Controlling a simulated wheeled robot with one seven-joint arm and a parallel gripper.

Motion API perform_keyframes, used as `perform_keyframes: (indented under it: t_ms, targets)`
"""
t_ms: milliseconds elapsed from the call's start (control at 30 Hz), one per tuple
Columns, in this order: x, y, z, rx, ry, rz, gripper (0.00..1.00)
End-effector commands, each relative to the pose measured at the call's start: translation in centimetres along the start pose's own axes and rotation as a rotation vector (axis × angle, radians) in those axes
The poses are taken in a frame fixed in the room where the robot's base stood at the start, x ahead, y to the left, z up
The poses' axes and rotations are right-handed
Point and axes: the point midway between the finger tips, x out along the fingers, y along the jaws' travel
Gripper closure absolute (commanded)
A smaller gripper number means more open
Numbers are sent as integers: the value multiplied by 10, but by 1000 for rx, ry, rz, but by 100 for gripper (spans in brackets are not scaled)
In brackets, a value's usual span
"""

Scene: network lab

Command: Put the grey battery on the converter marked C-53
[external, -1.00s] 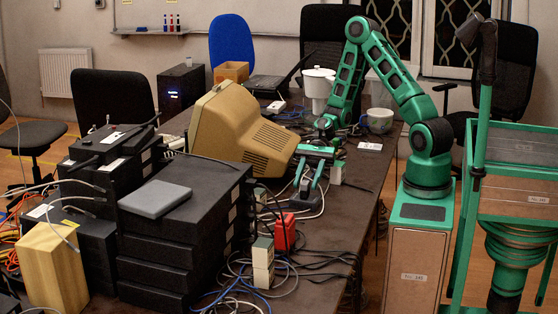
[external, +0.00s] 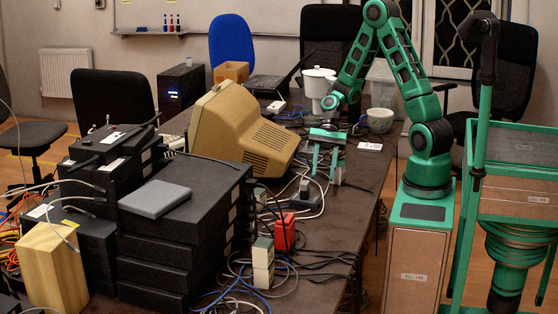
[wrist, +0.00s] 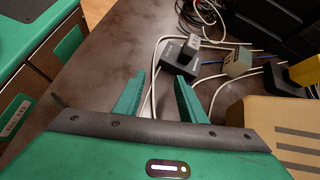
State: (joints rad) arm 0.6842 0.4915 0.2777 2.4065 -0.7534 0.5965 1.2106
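A small grey block (external: 304,186), which looks like the grey battery, stands upright on a low dark box (external: 300,201) on the table. In the wrist view the grey block (wrist: 193,44) rests on the dark box (wrist: 181,58), beyond my fingertips. The dark box may be the converter; no C-53 mark is readable on it. My gripper (external: 324,168) is just behind and right of this pair, above the table. In the wrist view my gripper (wrist: 158,82) has its fingers apart with nothing between them, clear of the block.
Loose cables surround the dark box. A pale box (wrist: 238,62) and a yellow one (wrist: 305,71) are nearby in the wrist view. The beige monitor (external: 240,130) stands left of my gripper. A red box (external: 284,232) sits nearer the camera. Bare tabletop (external: 365,182) lies to the right.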

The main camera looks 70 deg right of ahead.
Motion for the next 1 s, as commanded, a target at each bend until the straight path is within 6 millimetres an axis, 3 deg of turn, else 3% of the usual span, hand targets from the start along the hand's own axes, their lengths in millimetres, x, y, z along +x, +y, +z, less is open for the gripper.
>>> perform_keyframes:
  t_ms: [200, 467, 800, 1000]
  targets:
    - [-40, 37, -18, -196, 258, 124, 63]
    - [-97, 76, -20, -365, 471, 249, 63]
    - [-179, 143, 6, -562, 685, 394, 63]
    - [-208, 184, 24, -646, 737, 436, 63]
